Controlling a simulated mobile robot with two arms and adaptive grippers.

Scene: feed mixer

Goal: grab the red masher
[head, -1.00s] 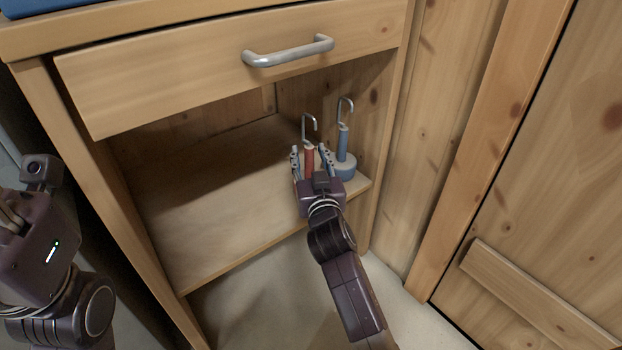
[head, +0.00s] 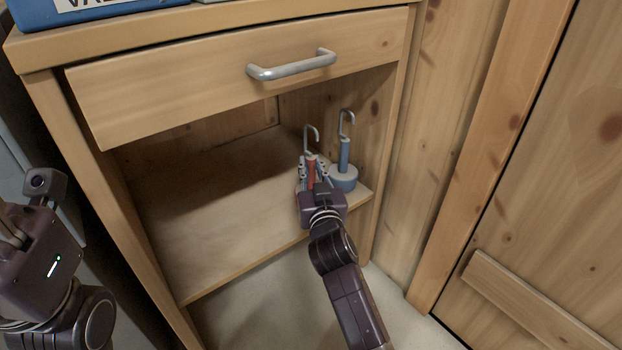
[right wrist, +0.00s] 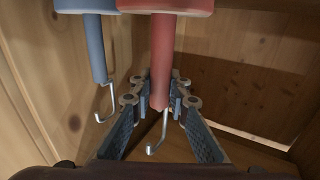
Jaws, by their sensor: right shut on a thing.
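The red masher (head: 311,172) stands upright on the cabinet shelf, its metal hook pointing up. My right gripper (head: 313,166) reaches in from the front and is shut on its red handle, one finger on each side. In the right wrist view, which shows things upside down, the fingers (right wrist: 160,98) close around the red masher's handle (right wrist: 162,55) near the hook end. The gripper hides part of the masher's base in the head view. My left gripper (head: 14,232) is at the left edge, partly cut off, away from the cabinet; its fingers are unclear.
A blue masher (head: 344,155) stands close to the right of the red one, near the cabinet's right wall. A drawer (head: 180,88) with a metal handle (head: 290,68) is above the shelf (head: 215,225). The shelf's left part is bare.

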